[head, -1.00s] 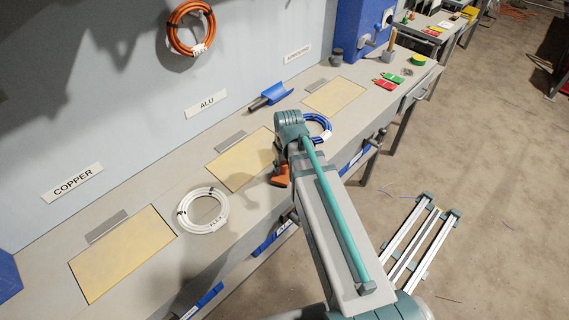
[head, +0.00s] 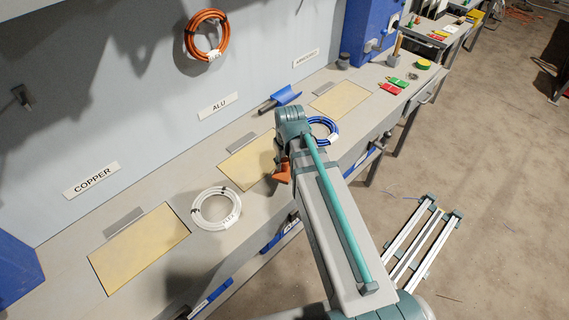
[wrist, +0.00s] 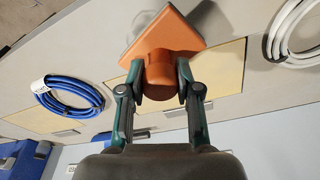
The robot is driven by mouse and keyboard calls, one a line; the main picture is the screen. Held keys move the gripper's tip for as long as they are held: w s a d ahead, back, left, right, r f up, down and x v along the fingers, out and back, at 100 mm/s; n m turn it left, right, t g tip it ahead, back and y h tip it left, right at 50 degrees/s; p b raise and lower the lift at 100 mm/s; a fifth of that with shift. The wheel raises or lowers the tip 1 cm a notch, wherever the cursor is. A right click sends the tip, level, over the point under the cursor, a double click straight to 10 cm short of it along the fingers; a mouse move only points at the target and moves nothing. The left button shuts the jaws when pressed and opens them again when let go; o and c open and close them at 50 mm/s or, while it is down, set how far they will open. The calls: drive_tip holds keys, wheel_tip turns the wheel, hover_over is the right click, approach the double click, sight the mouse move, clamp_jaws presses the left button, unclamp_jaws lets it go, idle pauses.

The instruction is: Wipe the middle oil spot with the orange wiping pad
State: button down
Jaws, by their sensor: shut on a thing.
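The orange wiping pad (wrist: 172,30) has a flat square base and a thick round handle. My gripper (wrist: 161,80) is shut on that handle in the wrist view. In the head view the pad (head: 282,174) hangs below my wrist, at the front right edge of the middle yellow plate (head: 238,172). I cannot tell whether it touches the bench. A faint, glossy roundish patch (wrist: 140,22) shows beside the pad in the wrist view; it may be an oil spot, partly hidden by the pad. No oil spot is clear in the head view.
A white cable coil (head: 215,224) lies left of the pad and a blue coil (head: 330,124) lies to its right. Other yellow plates (head: 140,250) (head: 340,98) lie at either side. The wall (head: 150,130) stands behind the bench.

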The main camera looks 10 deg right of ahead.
drive_tip(key=shift+r+p, duration=0.7)
drive_tip(key=shift+r, duration=0.5)
drive_tip(key=shift+d, duration=0.1)
